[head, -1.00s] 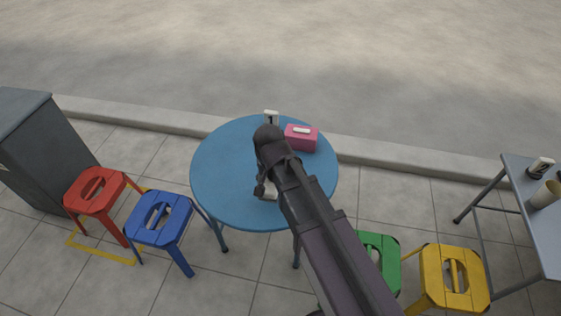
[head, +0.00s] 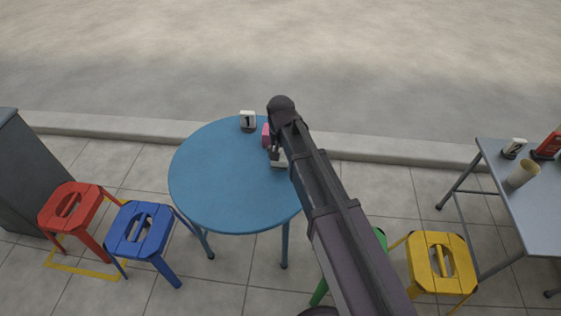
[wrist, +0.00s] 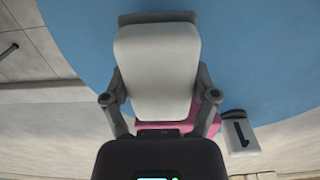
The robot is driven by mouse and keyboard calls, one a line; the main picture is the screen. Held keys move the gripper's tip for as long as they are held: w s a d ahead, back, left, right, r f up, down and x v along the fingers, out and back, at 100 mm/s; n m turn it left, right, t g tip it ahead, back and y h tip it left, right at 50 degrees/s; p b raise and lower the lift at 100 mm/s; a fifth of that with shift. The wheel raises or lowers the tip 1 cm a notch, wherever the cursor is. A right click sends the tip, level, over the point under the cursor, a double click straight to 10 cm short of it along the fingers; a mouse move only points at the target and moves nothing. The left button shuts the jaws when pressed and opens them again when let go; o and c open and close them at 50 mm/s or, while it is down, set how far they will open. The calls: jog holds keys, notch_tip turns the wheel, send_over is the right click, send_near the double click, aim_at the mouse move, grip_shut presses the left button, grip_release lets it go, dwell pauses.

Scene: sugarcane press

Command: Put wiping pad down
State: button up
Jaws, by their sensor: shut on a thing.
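The wiping pad (wrist: 157,70) is a pale, rounded block with a dark edge, held between the fingers of my gripper (wrist: 160,105) in the wrist view. In the head view my gripper (head: 277,158) is over the right part of the round blue table (head: 215,185), with a sliver of the pale pad (head: 278,165) showing below it. My arm hides most of the pad there. I cannot tell whether the pad touches the table top.
A pink box (head: 266,136) and a number 1 sign (head: 248,121) stand at the table's back edge. Red (head: 70,207), blue (head: 139,232) and yellow (head: 440,262) stools stand around. A grey table (head: 530,195) is at right. The table's left half is bare.

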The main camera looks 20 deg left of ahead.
aim_at(282, 151)
jog(key=shift+w, duration=0.1)
dwell(0.3)
jog(key=shift+f+b, duration=1.75)
jog(key=shift+f, duration=0.05)
jog(key=shift+f, duration=0.15)
jog(key=o, duration=0.9)
jog(key=shift+c, duration=0.2)
notch_tip(282, 151, up, 12)
jog(key=p, duration=1.2)
jog(key=shift+r, duration=0.2)
jog(key=shift+d, duration=0.15)
